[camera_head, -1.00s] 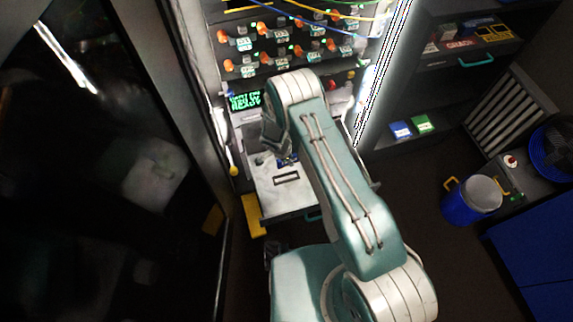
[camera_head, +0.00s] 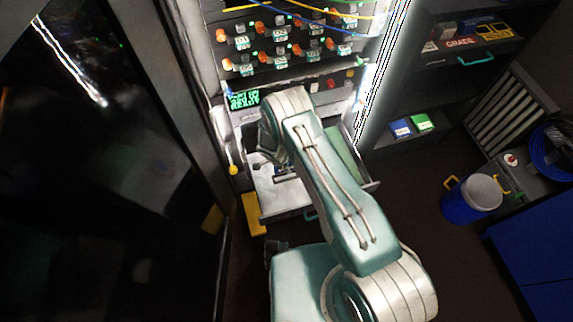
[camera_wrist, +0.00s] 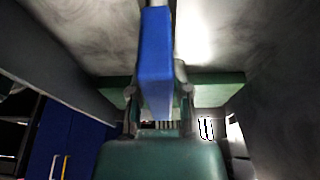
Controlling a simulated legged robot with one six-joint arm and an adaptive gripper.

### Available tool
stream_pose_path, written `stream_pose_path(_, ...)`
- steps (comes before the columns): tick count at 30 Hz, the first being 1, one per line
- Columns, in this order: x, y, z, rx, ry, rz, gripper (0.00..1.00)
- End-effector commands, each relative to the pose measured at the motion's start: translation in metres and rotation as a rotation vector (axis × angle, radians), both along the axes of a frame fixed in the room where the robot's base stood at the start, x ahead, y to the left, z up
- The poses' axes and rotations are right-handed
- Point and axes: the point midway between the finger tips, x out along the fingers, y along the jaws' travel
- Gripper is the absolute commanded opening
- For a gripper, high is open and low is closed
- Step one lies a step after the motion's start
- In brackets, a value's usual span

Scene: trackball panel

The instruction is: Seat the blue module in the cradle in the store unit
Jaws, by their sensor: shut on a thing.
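The blue module (camera_wrist: 154,62) shows as a long blue bar in the wrist view. My gripper (camera_wrist: 159,105) is shut on it, one finger on each side, and the module reaches out beyond the fingertips. In the head view my arm hides most of the gripper and the module. They are over the pale open drawer (camera_head: 265,207) of the lit cabinet, where only a small dark part shows below my wrist. I cannot make out the cradle for certain, nor whether the module touches anything.
A dark shelf unit (camera_head: 462,98) stands right of the cabinet, with a blue box (camera_head: 401,127) and a green box (camera_head: 422,122) on it. Cables (camera_head: 330,28) hang above the drawer. A blue bucket (camera_head: 466,205) stands on the floor at right. A dark glossy panel fills the left.

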Motion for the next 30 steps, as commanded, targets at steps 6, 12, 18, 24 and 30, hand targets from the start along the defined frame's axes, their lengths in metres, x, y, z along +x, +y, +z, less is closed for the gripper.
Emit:
stream_pose_path(6, 0.000, 0.000, -0.016, 0.000, 0.000, 0.001, 0.00)
stream_pose_path(12, 0.000, 0.000, -0.029, 0.001, 0.000, 0.000, 0.00)
stream_pose_path(18, 0.000, 0.000, -0.039, 0.001, -0.001, 0.000, 0.00)
stream_pose_path(24, 0.000, 0.000, -0.043, 0.000, 0.000, 0.000, 0.00)
stream_pose_path(30, 0.000, 0.000, -0.042, 0.000, -0.001, 0.001, 0.00)
